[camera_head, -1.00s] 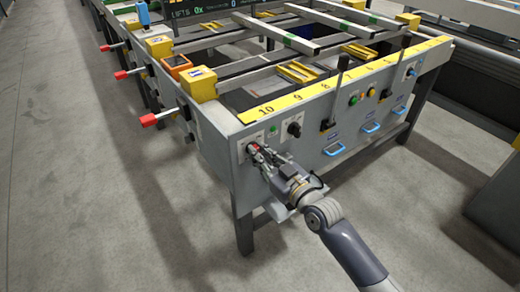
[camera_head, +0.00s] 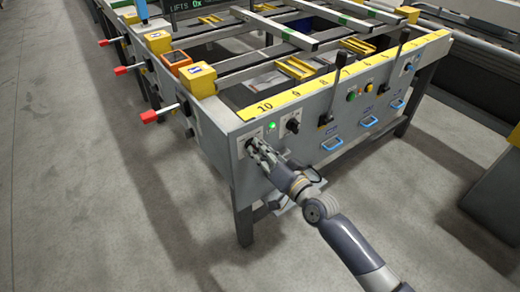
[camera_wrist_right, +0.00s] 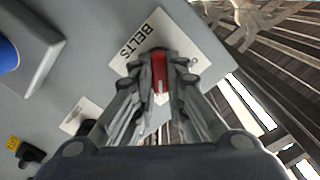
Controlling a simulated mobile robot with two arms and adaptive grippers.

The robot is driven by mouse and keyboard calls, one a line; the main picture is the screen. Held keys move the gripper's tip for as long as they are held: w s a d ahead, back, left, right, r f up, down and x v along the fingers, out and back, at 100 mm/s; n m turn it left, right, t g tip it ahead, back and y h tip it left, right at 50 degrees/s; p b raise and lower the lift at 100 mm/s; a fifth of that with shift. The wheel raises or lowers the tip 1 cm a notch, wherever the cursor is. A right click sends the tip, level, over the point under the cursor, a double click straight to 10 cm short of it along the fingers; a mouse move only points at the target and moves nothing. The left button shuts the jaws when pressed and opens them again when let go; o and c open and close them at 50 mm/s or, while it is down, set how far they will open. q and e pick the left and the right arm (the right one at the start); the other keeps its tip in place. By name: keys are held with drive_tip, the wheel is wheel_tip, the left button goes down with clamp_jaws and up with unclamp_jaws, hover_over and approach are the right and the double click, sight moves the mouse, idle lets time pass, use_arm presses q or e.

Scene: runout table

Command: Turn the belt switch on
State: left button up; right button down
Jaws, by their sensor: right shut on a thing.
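The belt switch shows in the right wrist view as a red handle (camera_wrist_right: 159,72) on a white plate marked BELTS (camera_wrist_right: 138,38). My right gripper (camera_wrist_right: 164,70) is shut on the red handle, one finger on each side. In the head view my right gripper (camera_head: 255,148) reaches the left end of the table's front panel and hides most of the switch. A small green lamp (camera_head: 272,126) glows just above and right of the switch plate. My left gripper is not in view.
A black rotary knob (camera_head: 293,127) sits just right of the switch. Blue handles (camera_head: 332,142), black levers and coloured buttons (camera_head: 352,96) line the panel farther right. Red-tipped handles (camera_head: 149,116) stick out on the table's left side. The floor (camera_head: 110,210) at left is clear.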

drive_tip(key=shift+m, duration=0.4)
drive_tip(key=c, duration=1.6)
unclamp_jaws()
drive_tip(key=v, duration=1.2)
